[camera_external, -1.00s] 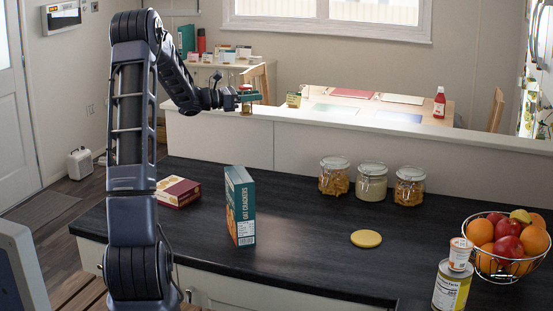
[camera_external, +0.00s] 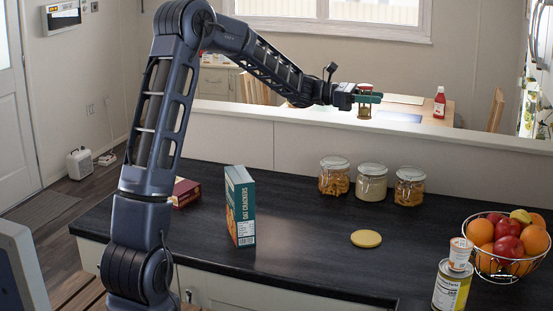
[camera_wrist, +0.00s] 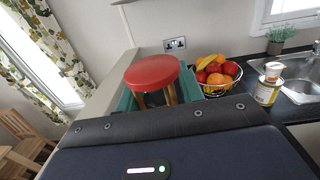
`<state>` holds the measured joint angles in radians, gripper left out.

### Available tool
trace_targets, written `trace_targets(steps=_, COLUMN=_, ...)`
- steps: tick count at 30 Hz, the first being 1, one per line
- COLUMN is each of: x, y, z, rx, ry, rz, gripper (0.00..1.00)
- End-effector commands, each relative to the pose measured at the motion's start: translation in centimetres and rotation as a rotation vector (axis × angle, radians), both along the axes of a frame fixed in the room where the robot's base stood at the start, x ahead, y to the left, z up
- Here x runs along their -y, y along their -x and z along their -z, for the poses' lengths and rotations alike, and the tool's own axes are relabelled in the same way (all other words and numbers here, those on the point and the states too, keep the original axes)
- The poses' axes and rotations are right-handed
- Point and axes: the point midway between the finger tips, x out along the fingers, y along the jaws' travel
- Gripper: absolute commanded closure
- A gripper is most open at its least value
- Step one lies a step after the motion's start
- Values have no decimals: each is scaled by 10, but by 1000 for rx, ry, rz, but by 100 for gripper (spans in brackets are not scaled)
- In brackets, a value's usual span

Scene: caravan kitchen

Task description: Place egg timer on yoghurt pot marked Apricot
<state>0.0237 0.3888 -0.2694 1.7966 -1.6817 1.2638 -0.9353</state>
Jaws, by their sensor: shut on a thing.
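My gripper (camera_external: 369,98), with teal fingers, is shut on the egg timer (camera_external: 365,111), held upright above the raised ledge behind the counter. In the wrist view the egg timer (camera_wrist: 153,74) shows a round red cap and wooden posts between the fingers. A small white and orange yoghurt pot (camera_external: 460,253) stands on top of a yellow-labelled can (camera_external: 451,287) at the front right of the counter. The pot also shows in the wrist view (camera_wrist: 273,70), to the right of the fruit basket. I cannot read its label.
A wire fruit basket (camera_external: 497,269) stands close beside the can. Three glass jars (camera_external: 371,183) stand along the ledge (camera_external: 300,140). An oat crackers box (camera_external: 240,207) stands at left on the counter. A yellow disc (camera_external: 366,239) lies on the otherwise clear middle.

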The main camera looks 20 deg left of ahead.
Motion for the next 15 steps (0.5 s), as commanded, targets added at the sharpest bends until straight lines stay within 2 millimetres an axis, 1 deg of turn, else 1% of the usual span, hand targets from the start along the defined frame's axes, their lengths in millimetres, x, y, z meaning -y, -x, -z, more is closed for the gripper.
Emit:
trace_targets(steps=1, x=21, y=13, z=-4, rx=1, ry=0, rz=33, gripper=86)
trace_targets(steps=3, x=46, y=30, z=-8, rx=0, ry=0, rz=73, gripper=86)
trace_targets(steps=5, x=67, y=46, z=-11, rx=0, ry=-1, rz=108, gripper=86)
trace_targets(steps=6, x=80, y=57, z=-14, rx=1, ry=-1, rz=131, gripper=86)
trace_targets(steps=11, x=132, y=103, z=-24, rx=2, ry=-2, rz=223, gripper=86)
trace_targets(steps=15, x=174, y=148, z=-32, rx=1, ry=-3, rz=306, gripper=86)
